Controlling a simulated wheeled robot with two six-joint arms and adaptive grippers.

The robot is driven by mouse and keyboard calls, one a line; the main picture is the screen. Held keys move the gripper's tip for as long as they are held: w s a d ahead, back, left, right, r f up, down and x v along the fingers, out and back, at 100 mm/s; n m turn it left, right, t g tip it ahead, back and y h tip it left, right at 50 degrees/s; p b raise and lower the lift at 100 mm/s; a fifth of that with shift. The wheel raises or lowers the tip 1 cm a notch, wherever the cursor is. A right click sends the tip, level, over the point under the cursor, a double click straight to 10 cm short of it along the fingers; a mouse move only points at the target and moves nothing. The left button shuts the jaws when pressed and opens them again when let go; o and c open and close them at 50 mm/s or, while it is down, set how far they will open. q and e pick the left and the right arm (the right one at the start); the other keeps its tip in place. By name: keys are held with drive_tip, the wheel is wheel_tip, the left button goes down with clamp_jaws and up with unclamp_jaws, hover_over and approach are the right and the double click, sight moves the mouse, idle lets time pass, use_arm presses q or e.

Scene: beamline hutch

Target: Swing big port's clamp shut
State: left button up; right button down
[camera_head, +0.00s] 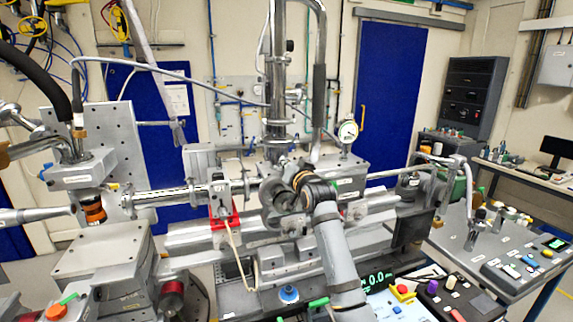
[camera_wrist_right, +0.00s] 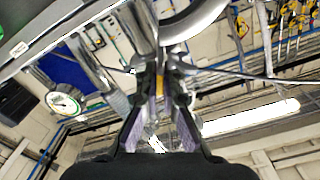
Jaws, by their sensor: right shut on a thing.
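The big port is the wide round metal fitting (camera_head: 283,212) in the middle of the beamline, with a curved metal clamp around it. My right arm comes up from below in the head view. Its gripper (camera_head: 298,178) is at the port's upper right side, partly hidden by its own wrist. In the right wrist view the fingers (camera_wrist_right: 161,90) are nearly together on a small part beside a large curved metal band (camera_wrist_right: 195,20). The held part looks like the clamp's end, but the fingers cover most of it. My left gripper does not show.
A vertical metal column (camera_head: 277,70) and a bent pipe (camera_head: 319,95) rise close behind my right gripper. A round gauge (camera_head: 348,131) stands to its right. A red bracket (camera_head: 223,215) is on the pipe to the left. A control panel (camera_head: 400,300) lies below right.

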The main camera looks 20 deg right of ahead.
drive_tip(key=shift+d, duration=0.1)
drive_tip(key=shift+d+f+m, duration=0.35)
drive_tip(key=shift+d+m, duration=0.25)
drive_tip(key=d+f+m, duration=0.7)
drive_tip(key=f+m, duration=0.5)
drive_tip(key=shift+w+d+f+p, duration=0.15)
drive_tip(key=shift+f+p, duration=0.05)
drive_tip(key=shift+p, duration=0.15)
drive_tip(key=shift+f, duration=0.1)
drive_tip(key=c, duration=1.5)
unclamp_jaws()
